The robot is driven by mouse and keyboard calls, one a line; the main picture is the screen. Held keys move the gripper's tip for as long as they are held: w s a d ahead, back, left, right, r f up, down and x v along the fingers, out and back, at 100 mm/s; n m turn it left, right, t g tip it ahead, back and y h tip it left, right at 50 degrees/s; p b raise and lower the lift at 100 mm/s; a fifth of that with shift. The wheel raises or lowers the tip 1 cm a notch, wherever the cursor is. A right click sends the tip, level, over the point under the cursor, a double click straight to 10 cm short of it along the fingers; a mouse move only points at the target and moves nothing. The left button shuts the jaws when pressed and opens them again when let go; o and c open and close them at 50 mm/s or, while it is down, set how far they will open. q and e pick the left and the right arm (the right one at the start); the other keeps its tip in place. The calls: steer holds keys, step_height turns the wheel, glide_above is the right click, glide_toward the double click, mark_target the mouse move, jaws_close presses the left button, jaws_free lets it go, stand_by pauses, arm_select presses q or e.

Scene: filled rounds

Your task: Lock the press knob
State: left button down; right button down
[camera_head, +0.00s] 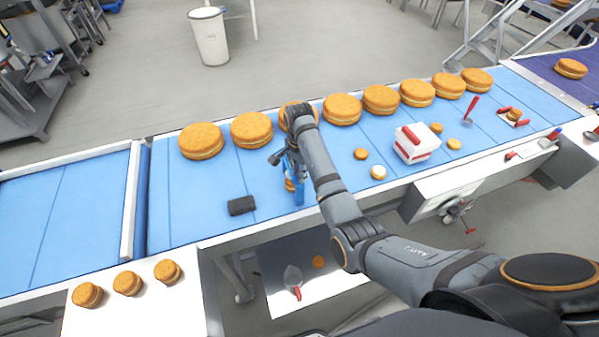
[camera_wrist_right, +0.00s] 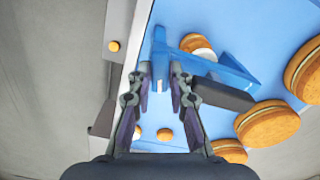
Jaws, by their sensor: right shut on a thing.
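A blue angular device (camera_head: 299,193), which looks like the press, stands on the blue belt; it also shows in the wrist view (camera_wrist_right: 232,70). A round with a pale layer (camera_wrist_right: 198,45) lies beside or under it. My right gripper (camera_head: 288,160) is over the device, partly hidden by my wrist. In the wrist view its fingers (camera_wrist_right: 162,78) are closed around a narrow blue upright part of it. I cannot make out whether this part is the knob, or whether it is locked. My left gripper is not in view.
Large filled rounds (camera_head: 251,130) line the belt's far side. A dark block (camera_head: 241,206) lies left of the device. A white-and-red box (camera_head: 416,143), small rounds (camera_head: 378,172) and a red-handled tool (camera_head: 470,110) lie right. A machine panel (camera_head: 432,198) is on the near side.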

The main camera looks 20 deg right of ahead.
steer(key=shift+m, duration=1.7)
steer(key=c, duration=1.2)
jaws_free()
steer(key=shift+a, duration=0.1)
steer(key=shift+s+r, duration=0.1)
